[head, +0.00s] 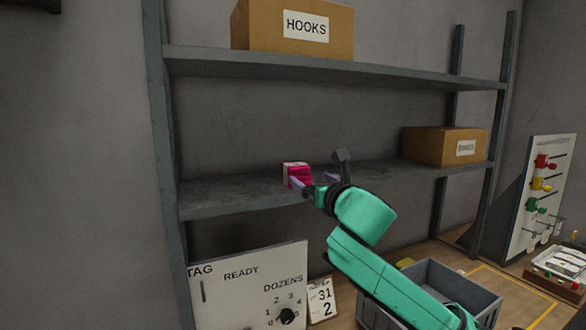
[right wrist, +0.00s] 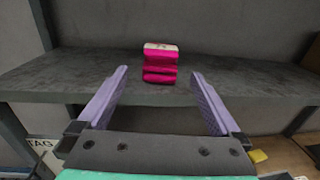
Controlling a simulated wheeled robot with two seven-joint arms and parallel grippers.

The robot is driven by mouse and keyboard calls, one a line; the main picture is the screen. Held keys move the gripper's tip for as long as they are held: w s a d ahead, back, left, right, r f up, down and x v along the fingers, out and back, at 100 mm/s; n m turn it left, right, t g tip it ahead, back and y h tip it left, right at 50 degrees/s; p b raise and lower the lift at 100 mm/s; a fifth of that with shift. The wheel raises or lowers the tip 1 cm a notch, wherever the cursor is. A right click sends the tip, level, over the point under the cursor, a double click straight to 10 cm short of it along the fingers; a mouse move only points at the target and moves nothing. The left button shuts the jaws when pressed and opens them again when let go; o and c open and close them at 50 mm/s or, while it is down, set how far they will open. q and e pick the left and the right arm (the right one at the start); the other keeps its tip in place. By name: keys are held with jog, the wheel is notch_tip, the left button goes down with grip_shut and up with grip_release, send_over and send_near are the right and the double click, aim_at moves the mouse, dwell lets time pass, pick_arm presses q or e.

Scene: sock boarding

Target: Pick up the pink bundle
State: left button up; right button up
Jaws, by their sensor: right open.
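The pink bundle (head: 294,172) sits on the middle shelf, with a pale band on top. In the right wrist view the bundle (right wrist: 160,64) stands ahead, between the lines of the two fingers and slightly beyond their tips. My right gripper (head: 316,182) is at the front of the shelf, close to the bundle, and partly hides it in the head view. In the right wrist view my right gripper (right wrist: 159,72) is open, its lilac fingers wide apart with nothing between them. My left gripper is not in view.
The middle shelf (head: 225,193) is bare around the bundle. A cardboard box (head: 432,147) stands at its right end. A HOOKS box (head: 270,24) sits on the upper shelf (head: 400,73). Below are a grey crate (head: 478,301) and a READY board (head: 245,270); a pegboard (head: 515,235) stands right.

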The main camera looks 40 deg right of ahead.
aim_at(298, 165)
jog(key=p+x, duration=0.2)
jog(key=x, duration=0.3)
jog(key=shift+w+d+r, duration=0.1)
jog(key=shift+d+r, duration=0.05)
jog(key=shift+r, duration=0.05)
jog(key=p+x, duration=0.4)
jog(key=shift+w+d, duration=0.2)
jog(key=shift+w, duration=0.05)
jog(key=shift+w+f, duration=0.1)
jog(key=shift+w, duration=0.2)
jog(key=shift+w+d+f, duration=0.1)
jog(key=shift+w+f, duration=0.1)
jog(key=shift+f, duration=0.1)
jog(key=shift+r, duration=0.1)
jog(key=c, duration=1.3)
pick_arm(q)
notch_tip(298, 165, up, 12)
jog(key=p, duration=0.5)
pick_arm(e)
notch_tip(298, 165, up, 20)
jog(key=shift+c, duration=0.2)
